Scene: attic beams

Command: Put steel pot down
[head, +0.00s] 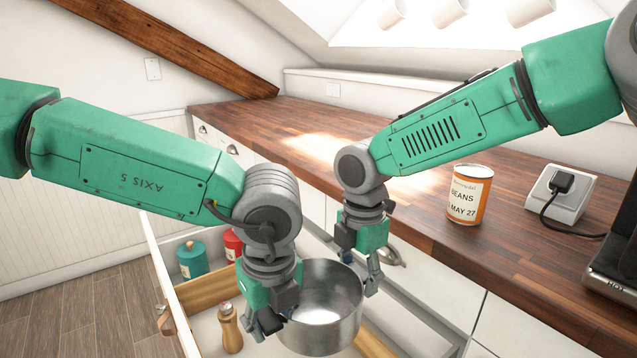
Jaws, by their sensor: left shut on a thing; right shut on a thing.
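The steel pot (322,318) is an open, empty-looking round pot at the lower middle of the head view. It is upright, at or just above the open drawer (160,262); I cannot tell whether it touches the drawer floor. My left gripper (268,326) is shut on the pot's left side. My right gripper (372,284) is shut on its right side. The pot's handles are mostly hidden by the grippers.
In the drawer are a teal canister (191,260), a red canister (233,245), a wooden mill (230,328) and wooden dividers (207,290). The wooden counter (420,222) carries a bean can (469,195), a socket block (562,193) with a cable, and a dark appliance (612,275).

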